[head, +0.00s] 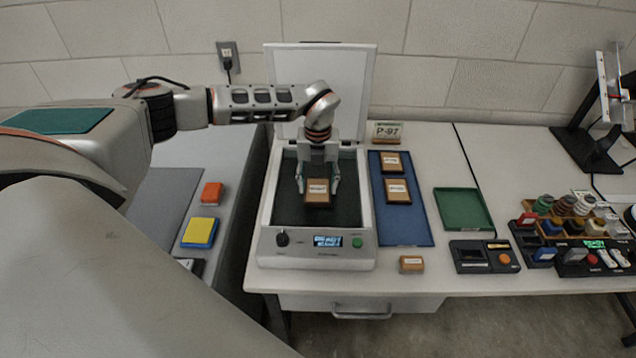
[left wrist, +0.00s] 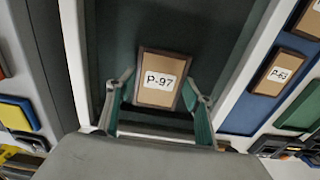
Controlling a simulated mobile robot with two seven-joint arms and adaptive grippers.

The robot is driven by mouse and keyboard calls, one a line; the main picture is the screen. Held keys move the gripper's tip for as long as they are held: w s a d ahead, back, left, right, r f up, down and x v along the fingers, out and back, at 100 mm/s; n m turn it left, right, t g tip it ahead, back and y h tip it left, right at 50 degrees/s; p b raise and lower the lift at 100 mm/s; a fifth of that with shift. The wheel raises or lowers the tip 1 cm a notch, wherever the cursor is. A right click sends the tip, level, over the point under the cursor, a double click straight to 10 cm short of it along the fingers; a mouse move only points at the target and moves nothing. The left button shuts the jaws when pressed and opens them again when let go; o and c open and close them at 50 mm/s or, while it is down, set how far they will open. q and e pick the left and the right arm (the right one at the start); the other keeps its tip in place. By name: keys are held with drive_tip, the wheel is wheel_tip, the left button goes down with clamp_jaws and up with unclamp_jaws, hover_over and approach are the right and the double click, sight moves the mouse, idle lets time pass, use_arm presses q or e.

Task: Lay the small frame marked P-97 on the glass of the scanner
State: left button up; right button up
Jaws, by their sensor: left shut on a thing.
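The small frame marked P-97 (head: 318,196), brown with a dark border and a white label, is between the fingers of my left gripper (head: 318,185). In the left wrist view the label on the frame (left wrist: 160,80) reads P-97, and the gripper (left wrist: 160,96) is shut on its sides. The frame is over the dark glass of the scanner (head: 288,207), near its middle. I cannot tell whether it touches the glass. The scanner's white lid (head: 345,100) stands open at the back. My right gripper is not in view.
A blue mat (head: 405,228) right of the scanner holds two similar frames (head: 398,191). A small wooden block (head: 411,264) lies at the front edge. A green tray (head: 462,209) and a black device (head: 484,257) are further right.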

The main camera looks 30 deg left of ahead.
sight(318, 188)
use_arm(q)
drive_tip(key=shift+f, duration=0.1)
drive_tip(key=o, duration=1.1)
wheel_tip(318, 188, up, 12)
drive_tip(key=shift+r+b, duration=0.2)
drive_tip(key=shift+b, duration=0.15)
